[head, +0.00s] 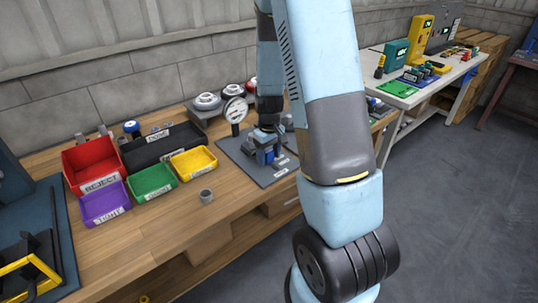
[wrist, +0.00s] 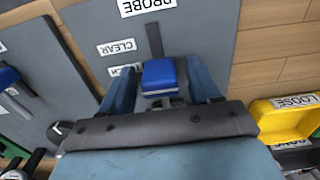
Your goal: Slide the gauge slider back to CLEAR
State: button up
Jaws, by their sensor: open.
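The gauge slider is a blue block (wrist: 160,76) at the lower end of a dark slot (wrist: 155,40) on a grey board (wrist: 205,25). The CLEAR label (wrist: 117,47) is beside the slot, farther up it than the block. A second label (wrist: 122,71), partly hidden by a finger, is level with the block. My gripper (wrist: 163,70) is open, with one finger on each side of the block. I cannot tell whether either finger touches it. In the head view my gripper (head: 268,150) is low over the board (head: 240,160), and the slider is hard to make out.
A round dial gauge (head: 236,110) stands behind the board. Red (head: 90,163), purple (head: 104,204), green (head: 151,181) and yellow (head: 194,162) bins and a black tray (head: 160,146) are to the left. A small grey cup (head: 206,196) stands on the wooden bench.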

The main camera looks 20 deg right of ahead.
jog(key=shift+c, duration=0.4)
grip_shut()
dwell(0.4)
